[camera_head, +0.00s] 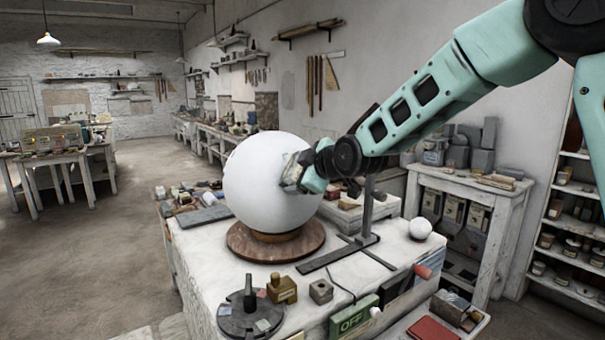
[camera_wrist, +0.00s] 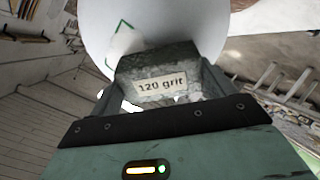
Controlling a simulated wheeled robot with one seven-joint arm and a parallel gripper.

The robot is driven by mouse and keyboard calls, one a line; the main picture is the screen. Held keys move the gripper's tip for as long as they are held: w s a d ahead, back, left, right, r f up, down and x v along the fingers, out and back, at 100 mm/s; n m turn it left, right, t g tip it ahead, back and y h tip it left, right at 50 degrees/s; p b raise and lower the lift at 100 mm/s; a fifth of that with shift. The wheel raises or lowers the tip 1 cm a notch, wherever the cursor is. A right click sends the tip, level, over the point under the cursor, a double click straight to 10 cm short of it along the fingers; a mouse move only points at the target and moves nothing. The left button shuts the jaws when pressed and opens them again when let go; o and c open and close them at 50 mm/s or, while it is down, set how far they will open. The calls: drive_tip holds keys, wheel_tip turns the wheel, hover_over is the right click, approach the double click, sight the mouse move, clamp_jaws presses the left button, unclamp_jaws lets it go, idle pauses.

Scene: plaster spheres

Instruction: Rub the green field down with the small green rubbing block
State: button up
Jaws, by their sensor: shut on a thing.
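A large white plaster sphere (camera_head: 270,182) sits on a round wooden base (camera_head: 275,244) on the workbench. My gripper (camera_head: 302,172) reaches in from the right and is shut on a grey-green rubbing block labelled "120 grit" (camera_wrist: 161,86). The block is at the sphere's right side and looks close against it. Contact is hard to tell. In the wrist view the sphere (camera_wrist: 204,22) lies behind the block. A thin green outline (camera_wrist: 114,32) with a corner marks the green field on it, up and left of the block. The block hides part of the field.
A dark metal stand (camera_head: 367,215) rises right of the sphere. A small white ball (camera_head: 420,228) sits farther right.

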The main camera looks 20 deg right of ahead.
drive_tip(key=shift+s+a+f+b, duration=0.3)
drive_tip(key=shift+a+f+b, duration=0.25)
drive_tip(key=shift+b, duration=0.25)
drive_tip(key=shift+w+d+r+p, duration=0.25)
drive_tip(key=shift+d+r+p, duration=0.25)
drive_tip(key=shift+r+p, duration=0.15)
drive_tip(key=shift+w+d+r+p, duration=0.75)
drive_tip(key=shift+d+r+p, duration=0.05)
drive_tip(key=shift+r+p, duration=0.25)
drive_tip(key=shift+f, duration=0.1)
drive_tip(key=shift+s+a+f+b, duration=0.1)
drive_tip(key=shift+s+f+b, duration=0.15)
drive_tip(key=shift+b, duration=0.2)
drive_tip(key=shift+s+a+f+b, duration=0.15)
drive_tip(key=shift+s+a+b, duration=0.05)
drive_tip(key=shift+s+b, duration=0.25)
drive_tip(key=shift+s+a+f+b, duration=0.1)
drive_tip(key=shift+s+a+b, duration=0.05)
drive_tip(key=shift+s+b, duration=0.2)
